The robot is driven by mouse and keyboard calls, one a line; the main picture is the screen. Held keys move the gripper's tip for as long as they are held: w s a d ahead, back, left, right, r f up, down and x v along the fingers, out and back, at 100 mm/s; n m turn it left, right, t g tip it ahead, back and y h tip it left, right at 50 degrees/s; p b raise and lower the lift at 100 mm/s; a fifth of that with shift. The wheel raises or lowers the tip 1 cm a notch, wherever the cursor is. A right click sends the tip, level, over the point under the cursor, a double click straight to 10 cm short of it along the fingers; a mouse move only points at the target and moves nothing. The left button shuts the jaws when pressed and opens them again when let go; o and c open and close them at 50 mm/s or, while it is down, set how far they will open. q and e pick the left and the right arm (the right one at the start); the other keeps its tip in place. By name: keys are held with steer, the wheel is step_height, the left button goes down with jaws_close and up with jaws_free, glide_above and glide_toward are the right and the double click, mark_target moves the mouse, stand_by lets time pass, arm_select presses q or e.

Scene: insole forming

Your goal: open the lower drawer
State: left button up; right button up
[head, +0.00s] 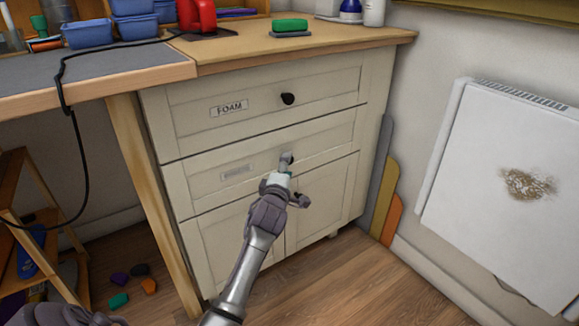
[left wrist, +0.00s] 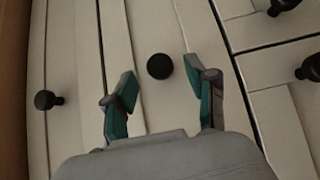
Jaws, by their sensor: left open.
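The lower drawer (head: 325,140) is the cream front below the drawer labelled FOAM. It looks shut, flush with the cabinet face. My left gripper (head: 287,162) is in front of it, and its body hides the drawer's knob in the head view. In the left wrist view, the dark round knob (left wrist: 160,66) shows between the two spread teal-lined fingers of the gripper (left wrist: 162,84). The knob appears slightly beyond the fingertips, with a gap on both sides. The gripper is open and holds nothing.
The upper FOAM drawer (head: 265,103) is shut, with its own dark knob (head: 288,98). Two cupboard doors (head: 325,198) are below the lower drawer. A white wall panel (head: 500,185) stands to the right. Wooden floor (head: 350,270) is clear in front of the cabinet.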

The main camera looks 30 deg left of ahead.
arm_select(q)
steer(key=shift+b+x, duration=0.45)
steer(key=shift+x, duration=1.55)
jaws_close()
